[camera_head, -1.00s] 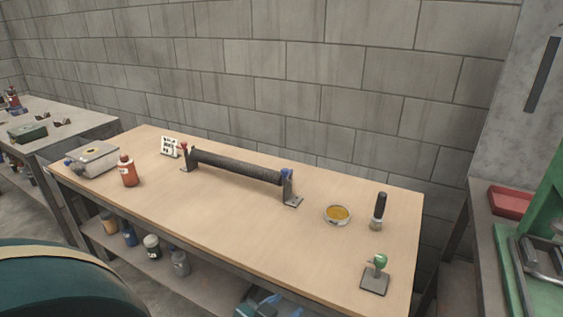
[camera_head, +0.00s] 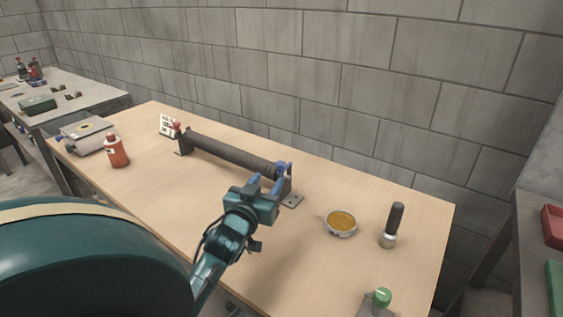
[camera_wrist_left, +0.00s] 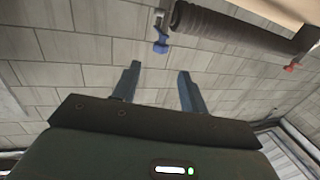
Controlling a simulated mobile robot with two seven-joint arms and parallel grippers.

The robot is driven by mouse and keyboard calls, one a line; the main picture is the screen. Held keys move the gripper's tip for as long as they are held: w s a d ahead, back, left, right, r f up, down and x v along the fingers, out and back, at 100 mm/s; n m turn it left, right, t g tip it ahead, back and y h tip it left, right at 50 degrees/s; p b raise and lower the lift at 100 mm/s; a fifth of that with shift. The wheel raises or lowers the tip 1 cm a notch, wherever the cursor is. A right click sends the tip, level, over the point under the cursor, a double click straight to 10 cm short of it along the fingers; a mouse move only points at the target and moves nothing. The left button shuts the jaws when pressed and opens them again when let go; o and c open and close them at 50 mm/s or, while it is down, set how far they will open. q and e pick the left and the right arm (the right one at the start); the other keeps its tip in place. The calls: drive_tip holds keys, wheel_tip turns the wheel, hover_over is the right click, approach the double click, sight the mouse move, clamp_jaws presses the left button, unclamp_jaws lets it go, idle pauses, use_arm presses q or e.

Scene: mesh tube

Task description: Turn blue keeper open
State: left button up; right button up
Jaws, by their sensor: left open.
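The dark mesh tube (camera_head: 228,151) lies across two upright brackets on the wooden bench. The blue keeper (camera_head: 284,167) sits on top of the right bracket. A red keeper (camera_head: 177,127) is on the left bracket. My left gripper (camera_head: 268,181) is open and empty, its fingers pointing at the blue keeper end. In the left wrist view, the blue keeper (camera_wrist_left: 161,43) is beyond the fingertips (camera_wrist_left: 159,71), roughly in line with the gap between them and apart from both. The mesh tube (camera_wrist_left: 228,28) and red keeper (camera_wrist_left: 291,68) also show there. My right gripper is not in view.
A round tin (camera_head: 340,223), a black-handled tool (camera_head: 393,224) and a green-knobbed stamp (camera_head: 380,299) stand at the right. A red bottle (camera_head: 116,151), a metal box (camera_head: 87,136) and a white card (camera_head: 168,124) are at the left. A block wall rises behind.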

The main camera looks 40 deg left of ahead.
sight(279, 166)
use_arm(q)
drive_tip(key=x, duration=0.9)
drive_tip(key=shift+w+a, duration=0.15)
drive_tip(key=shift+w, duration=0.2)
clamp_jaws()
